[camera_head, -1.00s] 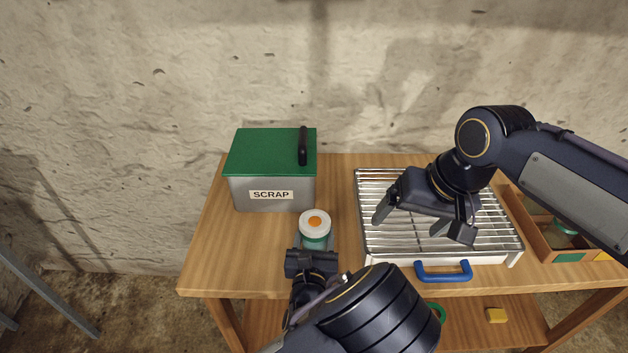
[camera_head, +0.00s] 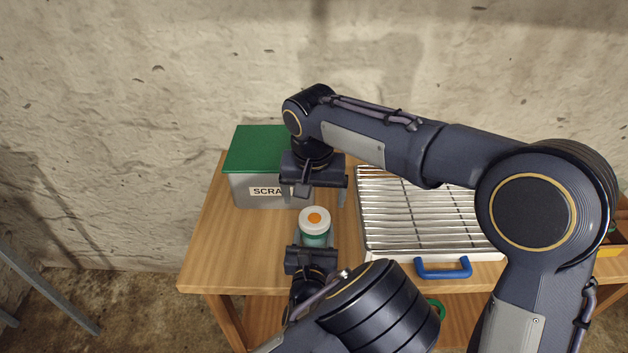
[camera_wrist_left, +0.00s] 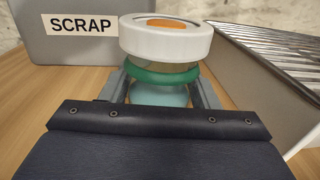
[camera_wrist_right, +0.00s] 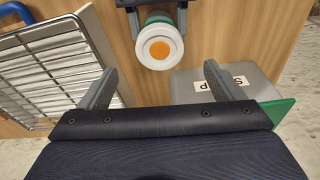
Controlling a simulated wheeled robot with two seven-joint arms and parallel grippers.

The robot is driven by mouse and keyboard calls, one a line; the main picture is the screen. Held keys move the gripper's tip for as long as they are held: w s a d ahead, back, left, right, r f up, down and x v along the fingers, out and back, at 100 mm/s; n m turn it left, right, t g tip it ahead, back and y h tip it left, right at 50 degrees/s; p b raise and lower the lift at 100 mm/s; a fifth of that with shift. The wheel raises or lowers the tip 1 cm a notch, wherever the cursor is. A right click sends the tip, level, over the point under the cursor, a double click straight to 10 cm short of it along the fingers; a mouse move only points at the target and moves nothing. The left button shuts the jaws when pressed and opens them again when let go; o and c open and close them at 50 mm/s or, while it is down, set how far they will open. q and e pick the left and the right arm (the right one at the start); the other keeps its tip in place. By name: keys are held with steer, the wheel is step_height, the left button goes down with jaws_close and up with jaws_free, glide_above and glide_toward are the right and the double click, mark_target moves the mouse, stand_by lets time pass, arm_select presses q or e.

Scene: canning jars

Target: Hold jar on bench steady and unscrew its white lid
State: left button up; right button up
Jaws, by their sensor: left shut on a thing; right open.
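The jar (camera_head: 316,239) stands upright on the bench, with a green band and teal contents. Its white lid (camera_head: 315,221) has an orange centre and is on the jar. My left gripper (camera_head: 313,246) is shut around the jar body from the front; its fingers show on both sides below the lid in the left wrist view (camera_wrist_left: 160,92). My right gripper (camera_head: 320,192) is open and empty above and just behind the lid. In the right wrist view its fingers (camera_wrist_right: 160,85) are spread apart, with the lid (camera_wrist_right: 159,47) beyond them near the top.
A grey SCRAP bin (camera_head: 255,190) with a green top (camera_head: 256,150) stands behind left of the jar. A wire rack on a tray (camera_head: 420,215) with a blue handle (camera_head: 443,268) lies to the right. The bench (camera_head: 225,240) is clear left of the jar.

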mark_target(315, 217)
steer(key=f, duration=0.4)
steer(key=w+f, duration=0.1)
steer(key=f, duration=0.1)
steer(key=shift+f, duration=0.3)
steer(key=c, duration=1.2)
steer(key=n, duration=0.4)
steer(key=shift+d+n+y, duration=0.1)
steer(key=shift+n+y, duration=0.2)
steer(key=shift+y, duration=0.1)
steer(key=shift+n, duration=0.4)
steer(key=n, duration=0.3)
steer(key=shift+n+y, duration=0.3)
steer(key=shift+n, duration=0.1)
